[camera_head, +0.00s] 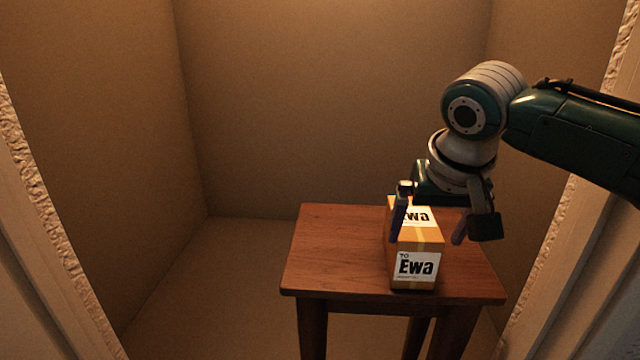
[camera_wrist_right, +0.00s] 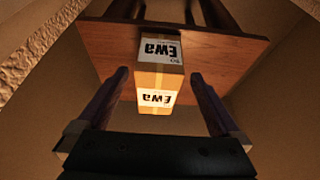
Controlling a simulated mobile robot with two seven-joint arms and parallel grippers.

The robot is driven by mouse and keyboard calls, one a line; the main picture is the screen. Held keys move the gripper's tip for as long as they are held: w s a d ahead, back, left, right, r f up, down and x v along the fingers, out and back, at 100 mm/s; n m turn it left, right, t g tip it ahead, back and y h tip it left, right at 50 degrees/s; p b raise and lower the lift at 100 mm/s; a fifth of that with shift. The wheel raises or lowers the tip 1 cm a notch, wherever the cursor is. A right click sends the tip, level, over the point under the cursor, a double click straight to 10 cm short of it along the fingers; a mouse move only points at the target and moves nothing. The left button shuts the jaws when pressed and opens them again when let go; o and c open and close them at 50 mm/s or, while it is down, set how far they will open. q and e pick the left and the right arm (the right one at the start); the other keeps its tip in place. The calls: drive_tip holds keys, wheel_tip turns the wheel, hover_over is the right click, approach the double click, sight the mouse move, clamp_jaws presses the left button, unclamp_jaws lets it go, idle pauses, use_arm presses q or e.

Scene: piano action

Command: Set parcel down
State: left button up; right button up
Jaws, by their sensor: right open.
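The parcel (camera_head: 417,241) is an orange-brown box with white labels reading "Ewa". It stands on the wooden table (camera_head: 330,255), towards the right part of the top. My right gripper (camera_head: 428,228) is open above and around the parcel's far part, with one finger at each side. In the right wrist view the parcel (camera_wrist_right: 159,75) lies between and beyond the two open fingers (camera_wrist_right: 160,80), with gaps on both sides. The parcel's far end is partly hidden by my gripper. My left gripper is not in view.
The table stands in a small alcove with plain brown walls (camera_head: 330,100). Rough-edged door jambs (camera_head: 50,200) flank the opening at left and right (camera_head: 570,230). The left half of the tabletop is bare, and floor (camera_head: 210,290) shows left of the table.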

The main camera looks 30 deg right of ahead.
drive_tip(key=s+a+f+n+y, duration=0.25)
drive_tip(key=s+a+n, duration=0.25)
drive_tip(key=s+a, duration=0.55)
drive_tip(key=s+a+r+n, duration=0.2)
drive_tip(key=s+a+n, duration=0.1)
drive_tip(key=s, duration=0.9)
drive_tip(key=shift+s+a+p, duration=0.2)
drive_tip(key=shift+a+p, duration=0.1)
drive_tip(key=shift+a, duration=0.15)
